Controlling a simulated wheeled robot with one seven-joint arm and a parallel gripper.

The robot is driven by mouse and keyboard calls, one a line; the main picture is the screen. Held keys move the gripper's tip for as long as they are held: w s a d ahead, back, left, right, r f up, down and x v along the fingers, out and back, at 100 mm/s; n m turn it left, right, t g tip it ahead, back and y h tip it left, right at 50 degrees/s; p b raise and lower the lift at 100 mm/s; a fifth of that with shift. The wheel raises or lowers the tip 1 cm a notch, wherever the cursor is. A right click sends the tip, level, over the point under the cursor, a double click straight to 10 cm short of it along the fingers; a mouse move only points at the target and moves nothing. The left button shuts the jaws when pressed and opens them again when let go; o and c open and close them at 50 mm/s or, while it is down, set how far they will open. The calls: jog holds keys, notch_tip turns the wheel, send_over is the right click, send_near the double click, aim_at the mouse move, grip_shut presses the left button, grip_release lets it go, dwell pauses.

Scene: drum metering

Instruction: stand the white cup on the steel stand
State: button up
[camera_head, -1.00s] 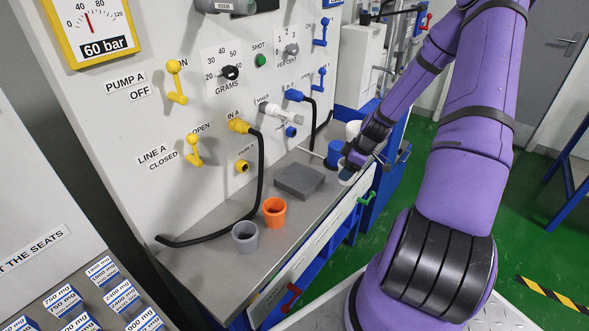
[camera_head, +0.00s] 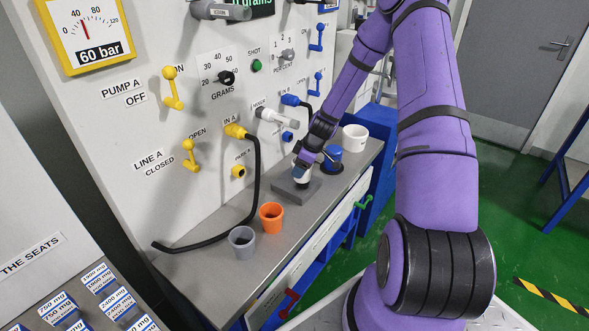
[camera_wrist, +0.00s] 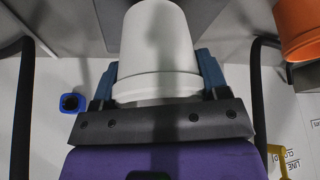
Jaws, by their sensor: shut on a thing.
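The white cup (camera_wrist: 157,42) is between the blue fingers of my gripper (camera_wrist: 158,75) in the wrist view, which are shut on its sides. In the head view only a small part of the cup (camera_head: 301,180) shows under my gripper (camera_head: 301,172). The steel stand (camera_head: 282,187) is a low, flat grey block on the bench below the metering panel. The cup is over the stand in the head view. I cannot tell whether its base touches the stand. My gripper and wrist hide part of both.
An orange cup (camera_head: 271,217) and a grey cup (camera_head: 242,239) stand on the bench (camera_head: 262,272) left of the stand. A blue object (camera_head: 333,153) and a larger white container (camera_head: 355,137) are to the right. A black hose (camera_head: 257,170) hangs from the panel.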

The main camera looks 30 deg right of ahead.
jog(key=shift+w+a, duration=0.6)
jog(key=shift+w, duration=0.05)
jog(key=shift+w+a+f, duration=0.1)
jog(key=shift+a+f, duration=0.05)
jog(key=shift+f, duration=0.55)
jog(key=shift+f, duration=0.1)
jog(key=o, duration=1)
